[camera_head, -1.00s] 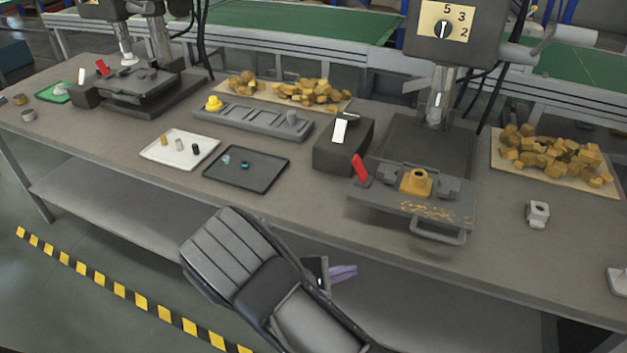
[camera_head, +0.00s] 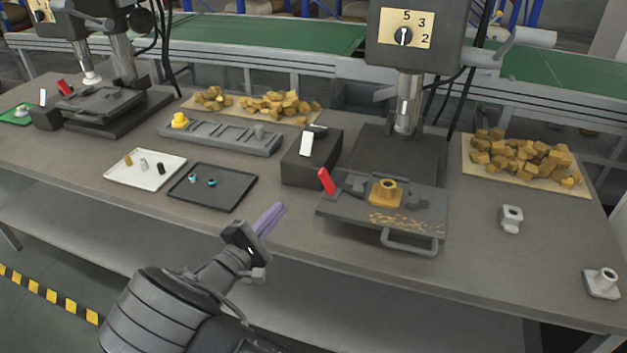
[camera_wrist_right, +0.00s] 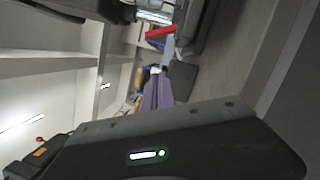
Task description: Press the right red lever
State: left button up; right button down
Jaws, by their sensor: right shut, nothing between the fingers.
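The right red lever (camera_head: 326,181) stands tilted at the left side of the right machine's plate, beside the dark box with a white switch. It also shows in the right wrist view (camera_wrist_right: 160,32), near the top. My right gripper (camera_head: 270,219) has purple fingers that are shut and empty. It is at the table's front edge, left of and nearer than the lever, apart from it. Its fingers show in the right wrist view (camera_wrist_right: 158,92) too. The left red lever (camera_head: 65,87) is at the left machine. My left gripper is not in view.
The dark box (camera_head: 308,160) stands close behind the lever. A yellow part (camera_head: 385,192) sits on the machine plate (camera_head: 345,209), which has a front handle. A black tray (camera_head: 232,200) and a white tray (camera_head: 121,172) lie to the left. Table between gripper and lever is clear.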

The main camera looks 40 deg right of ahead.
aim_at(327, 181)
jog(key=shift+a+r, duration=0.1)
jog(key=shift+a, duration=0.05)
jog(key=d+r+p, duration=0.3)
jog(key=d, duration=0.8)
jog(key=shift+w+d+p, duration=0.15)
jog(key=shift+w+p, duration=0.15)
jog(key=shift+w, duration=0.1)
